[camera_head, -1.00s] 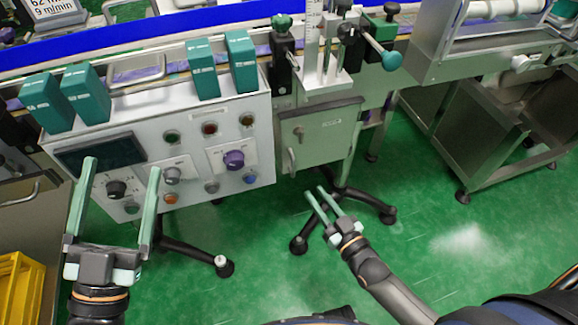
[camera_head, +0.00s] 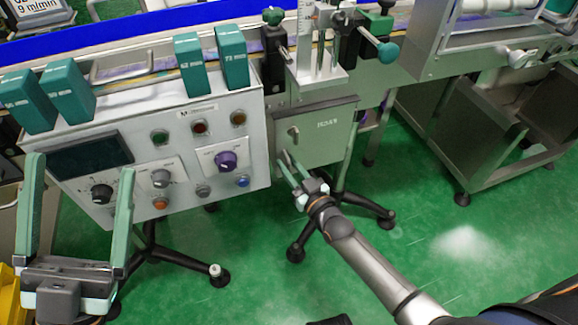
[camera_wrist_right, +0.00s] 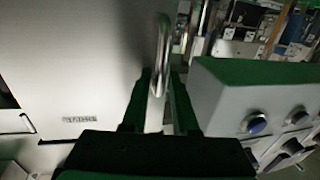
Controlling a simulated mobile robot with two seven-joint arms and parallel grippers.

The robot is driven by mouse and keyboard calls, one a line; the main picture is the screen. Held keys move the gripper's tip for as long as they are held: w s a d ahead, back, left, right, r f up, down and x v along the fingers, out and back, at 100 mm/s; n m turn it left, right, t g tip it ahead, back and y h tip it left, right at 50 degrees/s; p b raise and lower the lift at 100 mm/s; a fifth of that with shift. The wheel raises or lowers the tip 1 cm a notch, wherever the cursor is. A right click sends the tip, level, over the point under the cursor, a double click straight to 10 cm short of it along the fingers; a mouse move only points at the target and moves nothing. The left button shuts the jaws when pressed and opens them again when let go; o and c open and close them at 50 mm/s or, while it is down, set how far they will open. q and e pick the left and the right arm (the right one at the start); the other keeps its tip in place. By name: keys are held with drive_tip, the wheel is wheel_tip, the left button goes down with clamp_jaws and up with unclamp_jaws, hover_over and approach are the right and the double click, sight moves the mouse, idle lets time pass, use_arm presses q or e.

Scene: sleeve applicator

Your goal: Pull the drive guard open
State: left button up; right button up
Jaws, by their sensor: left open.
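The drive guard (camera_head: 322,140) is a grey-green panel under the applicator column, and it looks shut. Its small metal handle (camera_head: 293,133) is on the panel's left side. In the right wrist view the shiny handle bar (camera_wrist_right: 161,45) stands out from the pale guard face (camera_wrist_right: 70,60). My right gripper (camera_head: 286,160) is at the guard's lower left, just below the handle in the head view. In the wrist view its fingers (camera_wrist_right: 158,95) lie either side of the bar with a gap between them. My left gripper (camera_head: 80,165) is open and empty before the control box.
The control box (camera_head: 180,115) with knobs, buttons and a dark display stands left of the guard. Black stand legs (camera_head: 365,205) spread over the green floor below. A steel frame (camera_head: 480,150) stands at the right. The floor at lower right is clear.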

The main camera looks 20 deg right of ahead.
clamp_jaws()
idle(1.4)
